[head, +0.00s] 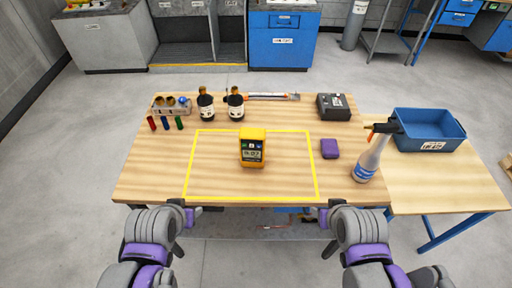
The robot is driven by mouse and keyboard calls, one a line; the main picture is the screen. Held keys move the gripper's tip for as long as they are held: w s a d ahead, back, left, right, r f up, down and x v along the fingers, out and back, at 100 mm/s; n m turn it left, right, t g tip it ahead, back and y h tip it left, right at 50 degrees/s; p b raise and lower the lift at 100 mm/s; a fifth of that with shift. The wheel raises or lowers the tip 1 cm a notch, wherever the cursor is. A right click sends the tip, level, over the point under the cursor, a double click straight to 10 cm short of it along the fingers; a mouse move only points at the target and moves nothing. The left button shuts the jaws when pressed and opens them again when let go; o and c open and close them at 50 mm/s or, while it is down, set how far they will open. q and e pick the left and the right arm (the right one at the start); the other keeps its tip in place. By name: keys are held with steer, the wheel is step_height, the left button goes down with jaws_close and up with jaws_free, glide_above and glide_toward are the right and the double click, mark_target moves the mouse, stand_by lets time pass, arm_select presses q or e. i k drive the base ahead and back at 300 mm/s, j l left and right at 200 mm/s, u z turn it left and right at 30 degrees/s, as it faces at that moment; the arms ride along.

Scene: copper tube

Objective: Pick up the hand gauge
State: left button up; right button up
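The hand gauge, a yellow handheld device with a dark display face (252,149), stands on the wooden table (150,185) inside a yellow-outlined rectangle. My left gripper (188,218) is at the table's front edge, to the left of and nearer than the gauge. My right gripper (325,219) is at the front edge, to the right of and nearer than it. Neither gripper touches the gauge. Both look empty, but their fingers are too small to tell whether they are open or shut.
Two dark bottles (206,107), a small rack (172,105) and several coloured cylinders (165,123) stand at the back left. A black box (333,107) is at the back right. A purple block (329,148), a spray bottle (369,160) and a blue bin (430,131) are to the right.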

mark_target(251, 158)
steer(key=i+l, duration=0.1)
steer(key=l, duration=0.45)
steer(key=i+l+u, duration=0.1)
steer(key=l, duration=0.4)
steer(key=i+l, duration=0.1)
steer(key=l, duration=0.45)
steer(key=i+l, duration=0.1)
steer(key=l, duration=0.4)
steer(key=u, duration=0.05)
